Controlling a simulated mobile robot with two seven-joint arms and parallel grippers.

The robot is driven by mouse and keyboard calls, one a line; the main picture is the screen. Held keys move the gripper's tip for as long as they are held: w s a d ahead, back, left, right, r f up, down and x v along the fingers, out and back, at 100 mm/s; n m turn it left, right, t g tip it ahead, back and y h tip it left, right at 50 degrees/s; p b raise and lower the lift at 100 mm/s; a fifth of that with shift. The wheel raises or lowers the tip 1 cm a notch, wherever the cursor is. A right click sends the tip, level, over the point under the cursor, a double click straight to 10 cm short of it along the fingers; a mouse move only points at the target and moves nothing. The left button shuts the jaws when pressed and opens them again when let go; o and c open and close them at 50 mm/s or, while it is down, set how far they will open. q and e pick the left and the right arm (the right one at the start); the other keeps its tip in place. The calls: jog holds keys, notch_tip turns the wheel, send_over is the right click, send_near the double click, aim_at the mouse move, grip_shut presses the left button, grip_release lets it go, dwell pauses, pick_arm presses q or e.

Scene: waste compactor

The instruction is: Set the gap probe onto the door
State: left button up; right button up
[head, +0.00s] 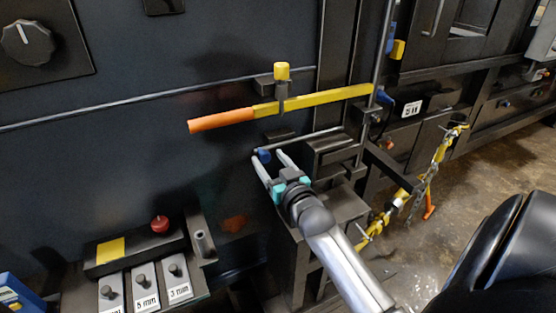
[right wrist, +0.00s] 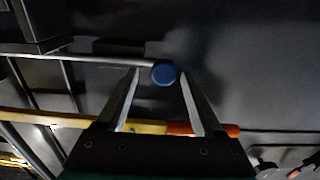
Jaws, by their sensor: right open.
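The dark door panel (head: 130,175) fills the left and middle of the head view. My right gripper (head: 268,158) is open in front of it, with its fingertips to either side of a blue knob (head: 264,156). The knob caps a thin grey rod; in the right wrist view the blue knob (right wrist: 163,72) sits between the open fingers, and I cannot tell if either touches it. Grey blocks marked 5 mm (head: 145,280) and 3 mm (head: 176,268) stand at the lower left. I cannot tell which thing is the gap probe. My left gripper is not in view.
A yellow lever with an orange grip (head: 222,119) crosses just above my right gripper. A red button (head: 160,223) and a yellow patch (head: 110,248) are at the lower left. A yellow chained strap (head: 440,150) hangs at right, above open wet floor (head: 500,160).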

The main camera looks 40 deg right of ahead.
jog(key=v, duration=1.5)
jog(key=shift+b, duration=0.3)
jog(key=shift+s+d, duration=0.1)
